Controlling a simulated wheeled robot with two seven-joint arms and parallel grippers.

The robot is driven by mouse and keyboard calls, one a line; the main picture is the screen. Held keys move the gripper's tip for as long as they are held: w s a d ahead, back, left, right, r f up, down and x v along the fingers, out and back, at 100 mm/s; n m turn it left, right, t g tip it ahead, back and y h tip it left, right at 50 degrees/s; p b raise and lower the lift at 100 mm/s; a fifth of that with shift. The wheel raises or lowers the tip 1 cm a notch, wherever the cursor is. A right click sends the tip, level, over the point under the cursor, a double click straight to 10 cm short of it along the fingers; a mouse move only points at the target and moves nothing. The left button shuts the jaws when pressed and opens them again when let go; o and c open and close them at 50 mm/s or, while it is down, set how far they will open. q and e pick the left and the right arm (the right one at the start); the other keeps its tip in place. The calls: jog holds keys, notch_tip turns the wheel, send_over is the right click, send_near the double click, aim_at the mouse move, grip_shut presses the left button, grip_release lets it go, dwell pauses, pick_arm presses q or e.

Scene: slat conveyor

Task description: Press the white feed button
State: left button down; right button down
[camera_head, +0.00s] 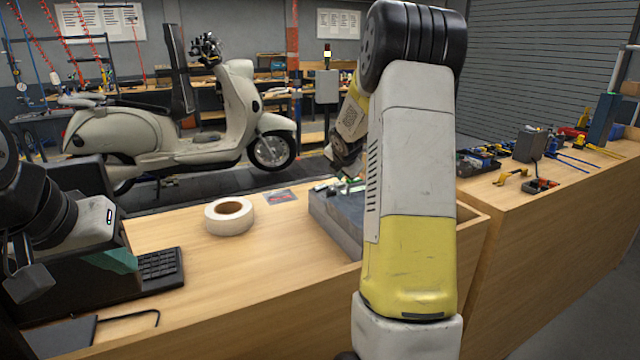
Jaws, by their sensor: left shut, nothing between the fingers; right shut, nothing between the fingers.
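I cannot make out the white feed button. A grey box (336,222) with small green and white parts on top stands on the wooden bench, partly hidden by my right arm. The large white and yellow link of that arm fills the middle of the view. Behind it, a smaller yellow part with a dark end shows above the grey box. My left gripper (28,284) is at the lower left edge, shut and empty, well apart from the grey box.
A roll of white tape (229,217) and a black keyboard (160,268) lie on the bench (240,275). A hex key (130,315) is near the front. A cream scooter (170,140) stands behind. A right-hand bench (540,215) holds tools.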

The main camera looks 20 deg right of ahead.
aim_at(340, 184)
jog(key=shift+f, duration=0.45)
dwell(0.7)
jog(key=shift+r, duration=0.9)
jog(key=shift+r, duration=2.5)
